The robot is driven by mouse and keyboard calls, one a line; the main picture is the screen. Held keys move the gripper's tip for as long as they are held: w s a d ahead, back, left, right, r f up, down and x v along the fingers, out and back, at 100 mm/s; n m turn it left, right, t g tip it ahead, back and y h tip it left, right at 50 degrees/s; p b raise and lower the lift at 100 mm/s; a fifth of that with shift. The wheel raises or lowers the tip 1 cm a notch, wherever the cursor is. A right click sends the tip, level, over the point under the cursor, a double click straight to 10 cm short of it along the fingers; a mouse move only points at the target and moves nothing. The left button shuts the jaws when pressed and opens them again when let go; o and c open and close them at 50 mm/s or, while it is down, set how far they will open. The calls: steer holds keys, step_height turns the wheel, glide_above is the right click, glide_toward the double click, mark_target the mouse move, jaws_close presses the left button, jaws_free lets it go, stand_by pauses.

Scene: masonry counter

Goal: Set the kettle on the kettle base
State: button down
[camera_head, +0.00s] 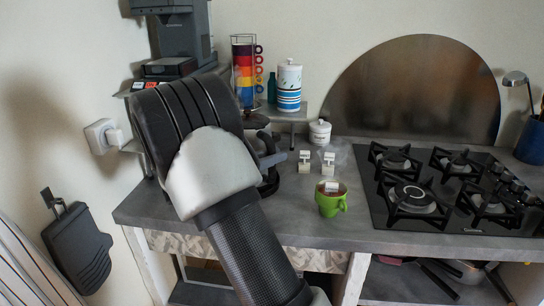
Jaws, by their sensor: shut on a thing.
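My arm crosses the left of the view and covers much of the counter's left end. Just right of it, a short grey part of my gripper (271,160) shows against a dark, rounded thing that looks like the kettle (270,184). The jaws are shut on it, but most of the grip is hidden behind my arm. Most of the kettle's body is hidden too. I cannot make out the kettle base, nor tell whether the kettle touches the counter.
A green mug (331,202) stands near the counter's front edge, with two small white-topped jars (304,161) behind it. A gas hob (445,190) fills the right. A mug rack (245,70), striped canister (289,85) and coffee machine (182,40) stand at the back left.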

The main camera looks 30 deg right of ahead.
steer(key=shift+f, duration=0.35)
steer(key=c, duration=1.9)
jaws_free()
steer(key=shift+f, duration=0.25)
steer(key=shift+s+a+p, duration=0.2)
steer(key=shift+a+p, duration=0.25)
steer(key=shift+a, duration=1.4)
steer(key=shift+s+a+p, duration=0.15)
steer(key=shift+a+p, duration=0.25)
steer(key=shift+a, duration=1.4)
steer(key=shift+s+a+p, duration=0.2)
steer(key=shift+a+p, duration=0.25)
steer(key=shift+a, duration=1.4)
